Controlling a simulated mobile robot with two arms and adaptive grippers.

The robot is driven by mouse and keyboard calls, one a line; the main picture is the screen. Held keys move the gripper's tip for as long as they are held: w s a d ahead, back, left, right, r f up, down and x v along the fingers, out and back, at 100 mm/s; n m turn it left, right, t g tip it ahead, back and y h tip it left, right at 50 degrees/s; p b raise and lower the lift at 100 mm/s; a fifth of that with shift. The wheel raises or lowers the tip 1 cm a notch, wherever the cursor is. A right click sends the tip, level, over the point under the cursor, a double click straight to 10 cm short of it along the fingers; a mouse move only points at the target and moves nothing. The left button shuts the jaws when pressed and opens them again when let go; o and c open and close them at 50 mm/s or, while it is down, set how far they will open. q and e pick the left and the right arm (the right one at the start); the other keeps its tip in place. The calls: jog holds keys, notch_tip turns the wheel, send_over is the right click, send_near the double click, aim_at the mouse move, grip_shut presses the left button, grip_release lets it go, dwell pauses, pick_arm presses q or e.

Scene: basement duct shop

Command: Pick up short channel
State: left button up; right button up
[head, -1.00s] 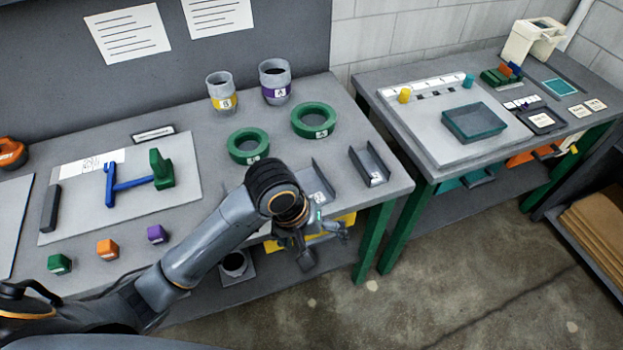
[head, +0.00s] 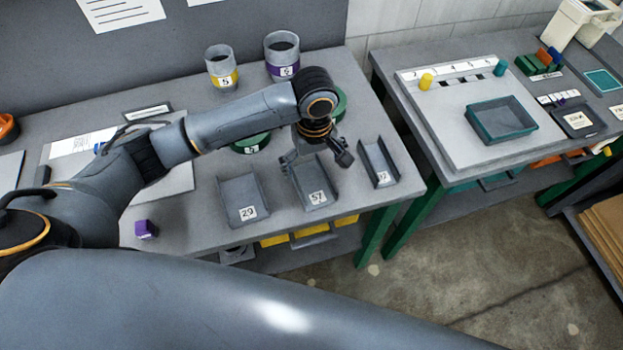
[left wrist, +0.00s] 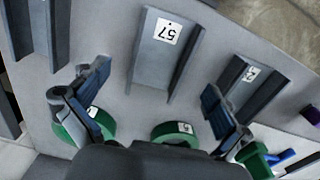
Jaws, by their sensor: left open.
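Three grey open channels lie on the left bench: one labelled 29 (head: 243,199), a middle one labelled 57 (head: 314,183), and a narrower one (head: 377,162) at the right whose label is hard to read. Nothing marks which is the short one. My left gripper (head: 317,158) is open and empty, over the far end of the 57 channel. In the left wrist view its spread fingers (left wrist: 153,100) stand either side of the 57 channel's line, and that channel (left wrist: 160,62) lies ahead of them. My right gripper is out of view.
Two green rings, one at the left (head: 250,144), sit behind the channels, partly covered by my arm. Grey cups with yellow (head: 221,68) and purple (head: 282,56) bands stand at the back. A purple block (head: 146,229) is near the front edge. A second bench holds a teal tray (head: 500,120).

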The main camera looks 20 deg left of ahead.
aim_at(312, 185)
pick_arm(q)
jog(key=f, duration=0.2)
jog(key=f+p, duration=0.1)
jog(key=shift+w+a+f, duration=0.15)
jog(key=shift+w+a, duration=0.1)
jog(key=shift+a, duration=0.05)
notch_tip(312, 185, down, 2)
jog(key=shift+f, duration=0.65)
jog(key=shift+r, duration=0.1)
jog(key=c, duration=1.1)
jog(key=shift+c, duration=0.9)
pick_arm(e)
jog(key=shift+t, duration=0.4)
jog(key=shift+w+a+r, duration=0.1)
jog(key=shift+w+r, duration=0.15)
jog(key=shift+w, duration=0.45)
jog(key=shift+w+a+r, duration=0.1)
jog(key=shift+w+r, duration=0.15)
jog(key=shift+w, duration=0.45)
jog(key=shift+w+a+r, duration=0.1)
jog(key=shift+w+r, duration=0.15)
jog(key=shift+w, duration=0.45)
